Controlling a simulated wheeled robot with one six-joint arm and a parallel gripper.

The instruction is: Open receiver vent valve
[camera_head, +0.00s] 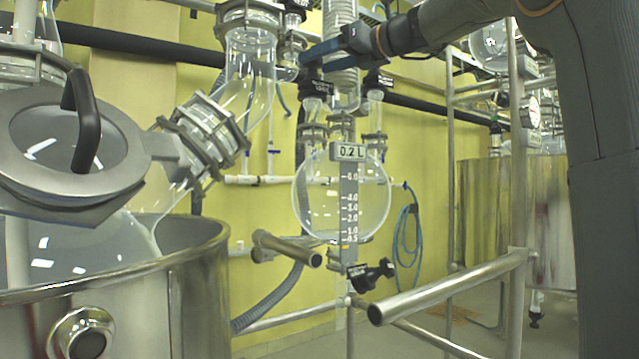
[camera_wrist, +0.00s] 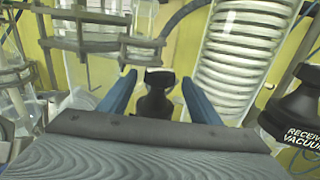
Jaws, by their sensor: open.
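My gripper (camera_head: 308,55) is open, its blue fingers pointing left near the top of the glass receiver (camera_head: 322,195). In the wrist view, the gripper (camera_wrist: 159,78) has a black valve handle (camera_wrist: 155,97) between and just beyond its fingers, with no visible grip on it. I cannot read a label on this handle. Another black handle (camera_wrist: 295,118), labelled RECEIVER VACUUM, is at the right. In the head view, two black labelled handles (camera_head: 323,87) (camera_head: 381,80) sit above the receiver; their text is too small to read.
A coiled glass condenser (camera_wrist: 240,50) stands close to the right finger, and glass flanges (camera_wrist: 90,35) are at the upper left. A steel vessel (camera_head: 170,310) and metal frame rails (camera_head: 450,285) stand lower down. A black drain valve (camera_head: 370,274) is below the receiver.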

